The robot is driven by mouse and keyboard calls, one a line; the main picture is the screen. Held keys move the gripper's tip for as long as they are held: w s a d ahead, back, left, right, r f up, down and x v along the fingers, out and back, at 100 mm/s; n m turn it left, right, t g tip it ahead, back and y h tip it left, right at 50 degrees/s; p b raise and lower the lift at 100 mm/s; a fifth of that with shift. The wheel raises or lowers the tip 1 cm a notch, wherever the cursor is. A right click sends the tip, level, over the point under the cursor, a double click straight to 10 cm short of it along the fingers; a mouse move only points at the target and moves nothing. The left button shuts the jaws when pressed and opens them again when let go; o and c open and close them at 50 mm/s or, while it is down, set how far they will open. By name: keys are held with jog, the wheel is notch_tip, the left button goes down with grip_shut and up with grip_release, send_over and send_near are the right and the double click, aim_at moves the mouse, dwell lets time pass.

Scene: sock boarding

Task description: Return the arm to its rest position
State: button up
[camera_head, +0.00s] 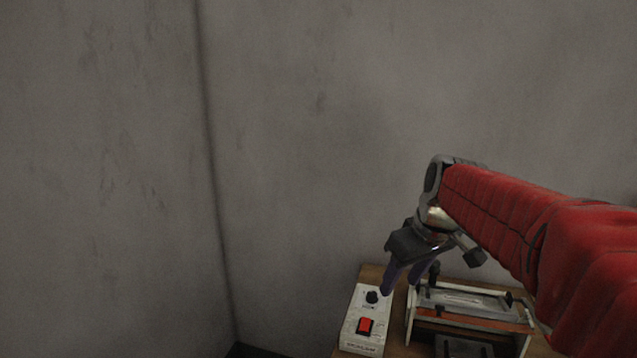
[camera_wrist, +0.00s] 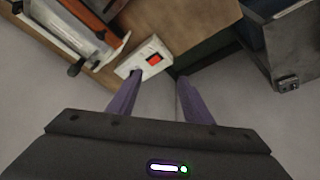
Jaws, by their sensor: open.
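My gripper (camera_head: 405,283) is at the end of my red-sleeved arm, over the back left part of the wooden bench. Its two purple fingers point down, beside a white control box with a black knob and a red switch. In the wrist view the fingers of my gripper (camera_wrist: 158,98) stand apart with nothing between them. The control box (camera_head: 352,335) lies near the fingertips in the picture. It also shows in the wrist view (camera_wrist: 135,63). I cannot tell whether a finger touches it.
A metal frame device (camera_head: 412,325) stands on the bench (camera_head: 375,272), right of the control box. In the wrist view a dark metal box (camera_wrist: 278,68) stands at the upper right. Bare grey walls (camera_head: 300,120) rise behind, with open room left of the arm.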

jog(key=s+f+m, duration=0.2)
jog(key=s+f, duration=0.1)
jog(key=s, duration=0.9)
jog(key=s+f+m+t+h, duration=0.1)
jog(key=s+f+m, duration=0.2)
jog(key=s, duration=0.8)
jog(key=shift+s+a+f+t+h, duration=0.3)
jog(key=shift+s+a+f, duration=0.1)
jog(key=shift+a+f, duration=0.05)
jog(key=shift+c, duration=0.7)
